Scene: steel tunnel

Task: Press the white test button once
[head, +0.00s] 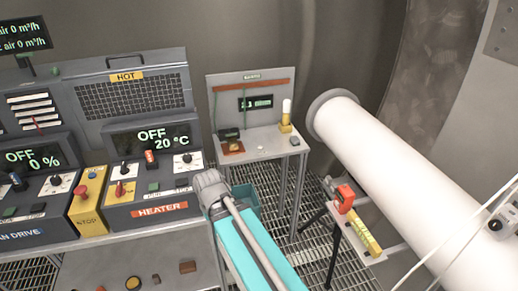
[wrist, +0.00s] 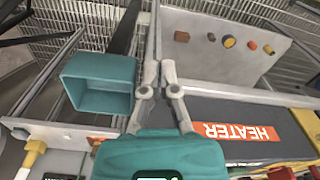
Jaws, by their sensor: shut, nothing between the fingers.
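A small pale round spot (head: 262,147) on the top of the small grey bench (head: 293,146) looks like the white test button; it is too small to be certain. In the wrist view I cannot make it out. My gripper (wrist: 160,66) shows in the wrist view with its grey fingers close together, shut and empty, beside a teal open bin (wrist: 100,82). In the head view my teal arm reaches up from the bottom, and its grey end is in front of the heater panel's right edge, left of the bench and apart from the spot. The fingertips cannot be made out there.
A yellow, white-topped item (head: 286,118) and an orange-brown pad (head: 233,148) are on the bench. A thick white pipe (head: 400,175) and a small stand (head: 362,235) are right.

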